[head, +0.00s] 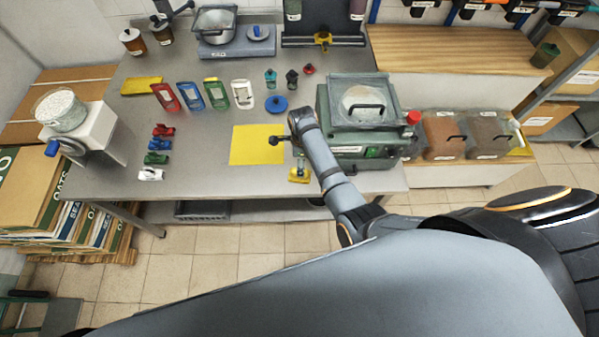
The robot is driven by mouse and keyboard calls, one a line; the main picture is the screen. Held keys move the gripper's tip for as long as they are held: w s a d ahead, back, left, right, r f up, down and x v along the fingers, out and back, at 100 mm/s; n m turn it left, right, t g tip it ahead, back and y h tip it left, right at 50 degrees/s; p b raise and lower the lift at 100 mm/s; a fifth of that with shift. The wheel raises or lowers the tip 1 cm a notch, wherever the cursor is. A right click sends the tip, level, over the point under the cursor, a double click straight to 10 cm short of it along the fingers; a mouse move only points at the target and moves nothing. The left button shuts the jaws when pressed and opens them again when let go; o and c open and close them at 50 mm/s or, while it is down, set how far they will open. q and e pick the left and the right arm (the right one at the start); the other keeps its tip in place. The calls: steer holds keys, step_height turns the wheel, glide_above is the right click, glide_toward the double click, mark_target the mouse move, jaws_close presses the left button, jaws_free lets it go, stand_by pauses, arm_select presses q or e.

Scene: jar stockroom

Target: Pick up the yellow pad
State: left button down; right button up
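A flat yellow square (257,146), which looks like a pad, lies on the metal table near its front edge. A second, smaller yellow flat piece (141,86) lies at the back left of the table; I cannot tell which of the two is the named pad. My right gripper (275,140) is at the right part of the yellow square, seen from above. It is small and dark, and I cannot tell whether its fingers are open or touch the square. My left gripper is not in view.
A green machine (358,125) stands right of my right arm. A small yellow device (298,175) sits near the table's front edge. Small coloured items line the left; bare table lies between.

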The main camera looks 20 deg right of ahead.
steer(key=shift+w+a+r+m, duration=0.3)
steer(key=shift+w+m, duration=0.05)
steer(key=shift+m, duration=0.05)
steer(key=b, duration=0.4)
glide_above(292, 177)
steer(key=d, duration=0.3)
step_height(292, 177, down, 6)
steer(key=shift+w+r, duration=0.1)
steer(key=shift+r, duration=0.1)
